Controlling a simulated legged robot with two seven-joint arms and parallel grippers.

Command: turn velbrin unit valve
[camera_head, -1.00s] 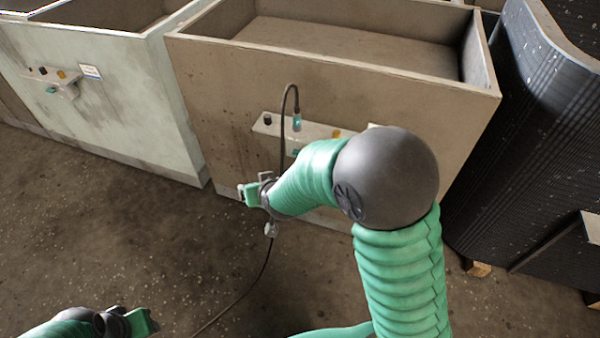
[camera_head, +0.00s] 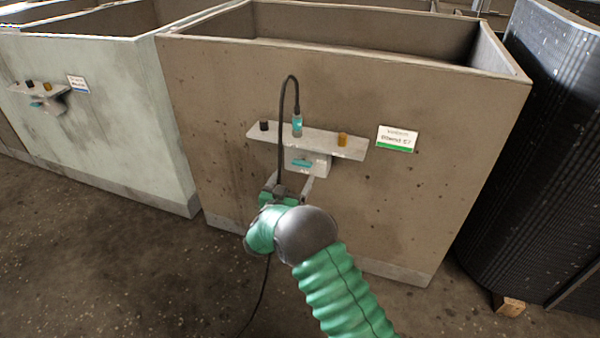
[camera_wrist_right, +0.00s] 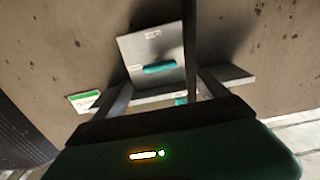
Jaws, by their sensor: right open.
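The brown unit (camera_head: 440,170) in front of me has a grey bracket (camera_head: 350,150) on its face. A teal valve handle (camera_head: 302,163) lies roughly level on the grey box under the bracket; it shows in the right wrist view (camera_wrist_right: 159,67). My right gripper (camera_head: 290,181) is open just below and in front of this handle. In the right wrist view its two fingers (camera_wrist_right: 165,90) stand apart, with the handle beyond them and nothing visibly held. Whether a finger touches anything is unclear. My left gripper is out of view.
A teal connector (camera_head: 297,125) with a dark hose (camera_head: 281,130) stands on the bracket; the hose hangs close by my right gripper. Black (camera_head: 264,126) and yellow (camera_head: 342,140) knobs flank it. A label (camera_head: 397,138) sits right. A pale unit (camera_head: 110,110) stands left, a black ribbed block (camera_head: 540,150) right.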

